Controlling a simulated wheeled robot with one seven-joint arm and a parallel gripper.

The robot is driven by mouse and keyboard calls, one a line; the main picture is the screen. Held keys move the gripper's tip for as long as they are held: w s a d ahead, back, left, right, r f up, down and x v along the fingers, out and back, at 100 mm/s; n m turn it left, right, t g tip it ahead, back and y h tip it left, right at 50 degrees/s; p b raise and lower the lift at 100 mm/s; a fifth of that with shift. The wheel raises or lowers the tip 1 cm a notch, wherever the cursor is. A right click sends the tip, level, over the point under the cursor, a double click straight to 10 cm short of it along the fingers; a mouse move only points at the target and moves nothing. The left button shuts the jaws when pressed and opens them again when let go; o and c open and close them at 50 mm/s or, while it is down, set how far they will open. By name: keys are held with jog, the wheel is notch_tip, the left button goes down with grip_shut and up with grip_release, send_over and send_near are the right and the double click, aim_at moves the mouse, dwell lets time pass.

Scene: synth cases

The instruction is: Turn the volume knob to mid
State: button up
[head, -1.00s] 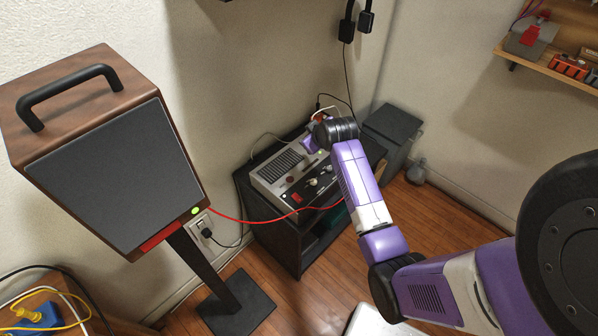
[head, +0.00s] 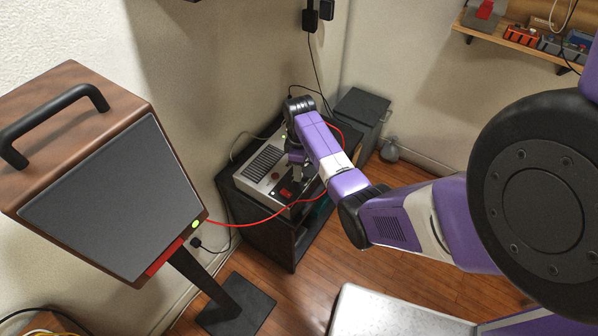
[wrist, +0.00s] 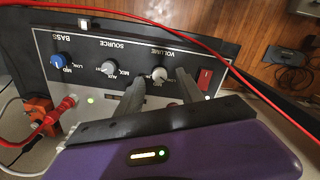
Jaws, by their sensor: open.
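The volume knob (wrist: 159,74) is a small pale knob on the dark front panel (wrist: 228,64) of a grey amplifier (head: 262,167), under the word VOLUME, which reads upside down in the wrist view. My gripper (wrist: 160,78) is open, one finger on each side of the knob in the picture. I cannot tell whether the fingers touch it or how deep they reach. The knob's pointer is too small to read. In the head view my gripper (head: 299,172) is over the amplifier's front right part and hides the knob.
Beside the knob are a red switch (wrist: 205,78), the source knob (wrist: 108,69) and a blue bass knob (wrist: 58,61). A red cable (wrist: 178,33) runs across the panel's edge. A large speaker (head: 110,190) stands at left. The amplifier rests on a black cabinet (head: 270,228).

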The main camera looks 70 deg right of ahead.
jog(key=shift+f, duration=1.1)
grip_shut()
jog(key=shift+m, duration=0.3)
jog(key=shift+r+m+p, duration=0.1)
jog(key=shift+m+p, duration=0.5)
jog(key=shift+m, duration=0.3)
jog(key=m+p, duration=0.1)
jog(key=m, duration=0.2)
jog(key=shift+m, duration=0.3)
jog(key=m+p, duration=0.1)
jog(key=m, duration=0.4)
jog(key=shift+m, duration=0.3)
